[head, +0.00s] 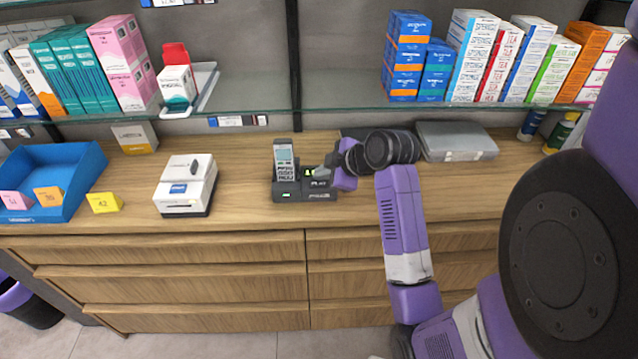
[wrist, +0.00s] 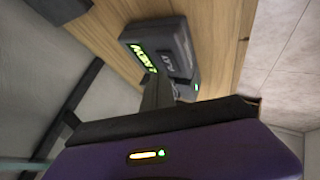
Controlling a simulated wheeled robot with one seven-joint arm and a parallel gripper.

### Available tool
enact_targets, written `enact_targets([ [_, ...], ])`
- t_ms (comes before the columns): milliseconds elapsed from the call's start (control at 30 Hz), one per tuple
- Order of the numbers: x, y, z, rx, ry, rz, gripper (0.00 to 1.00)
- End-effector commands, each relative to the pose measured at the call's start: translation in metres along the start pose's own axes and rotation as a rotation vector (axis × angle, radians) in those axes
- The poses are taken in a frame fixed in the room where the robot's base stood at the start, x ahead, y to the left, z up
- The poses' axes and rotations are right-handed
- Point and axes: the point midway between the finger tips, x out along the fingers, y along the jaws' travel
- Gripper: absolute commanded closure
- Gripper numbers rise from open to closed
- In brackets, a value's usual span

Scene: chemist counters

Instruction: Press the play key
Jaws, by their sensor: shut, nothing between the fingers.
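A dark phone base (head: 290,195) with a green-lit display stands on the wooden counter. A grey cordless handset (head: 284,160) stands upright in its left part. The base also shows in the wrist view (wrist: 178,35), with green display letters and pale lettering that seems to read PLAY. My gripper (head: 325,172) is shut and empty, coming in from the right over the base's right part. In the wrist view its dark fingers (wrist: 157,88) reach close to the base and hide part of it. I cannot tell whether they touch it.
A white box-shaped device (head: 187,187) stands left of the base. A blue tray (head: 75,168) with price tags is farther left. A grey flat case (head: 456,142) lies behind my arm. A glass shelf (head: 340,111) with medicine boxes runs above the counter.

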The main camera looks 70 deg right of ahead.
Motion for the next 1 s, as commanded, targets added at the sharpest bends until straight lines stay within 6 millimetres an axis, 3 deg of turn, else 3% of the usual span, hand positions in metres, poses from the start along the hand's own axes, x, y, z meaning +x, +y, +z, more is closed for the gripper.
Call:
enact_targets([
  [1000, 0.0062, -0.0047, 0.0046, 0.0, 0.0, -0.001, 1.0],
])
